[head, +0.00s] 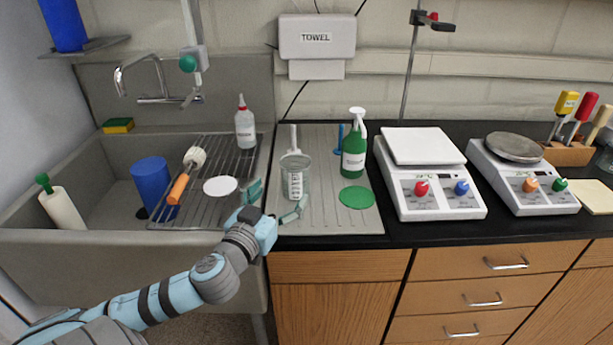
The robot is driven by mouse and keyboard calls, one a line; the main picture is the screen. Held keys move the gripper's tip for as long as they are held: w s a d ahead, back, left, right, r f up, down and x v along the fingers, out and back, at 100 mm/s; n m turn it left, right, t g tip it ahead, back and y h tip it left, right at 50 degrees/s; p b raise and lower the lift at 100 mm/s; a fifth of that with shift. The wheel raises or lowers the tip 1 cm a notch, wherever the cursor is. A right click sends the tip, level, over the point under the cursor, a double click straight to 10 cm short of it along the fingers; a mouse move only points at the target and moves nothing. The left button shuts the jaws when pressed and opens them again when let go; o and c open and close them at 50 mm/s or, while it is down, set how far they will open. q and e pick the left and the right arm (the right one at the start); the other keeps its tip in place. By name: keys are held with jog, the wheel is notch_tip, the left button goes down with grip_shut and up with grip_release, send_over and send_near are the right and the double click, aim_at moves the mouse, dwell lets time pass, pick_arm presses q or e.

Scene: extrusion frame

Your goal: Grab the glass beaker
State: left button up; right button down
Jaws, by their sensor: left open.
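The glass beaker (294,178) is clear with dark markings on its side. It stands upright on the grey ridged drain mat, toward its left side. My left gripper (276,197) comes in from the lower left. Its two fingers are spread, one toward the left near the rack edge and one toward the right just below the beaker. The gripper is open and empty, in front of the beaker; whether a finger touches the glass I cannot tell. My right gripper is out of view.
A green spray bottle (354,150) and a green disc (357,197) are right of the beaker. A white-handled tool (293,138) stands behind it. A squeeze bottle (245,127) is on the sink rack (231,163). A hotplate (432,203) stands farther right.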

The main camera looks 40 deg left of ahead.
pick_arm(q)
send_near(301, 156)
jog(key=shift+f, duration=0.25)
jog(key=x, duration=0.7)
jog(key=shift+r, duration=0.15)
jog(key=shift+s, duration=0.15)
jog(key=c, duration=1.7)
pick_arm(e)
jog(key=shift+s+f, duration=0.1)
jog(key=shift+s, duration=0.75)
pick_arm(q)
jog(key=shift+r, duration=0.1)
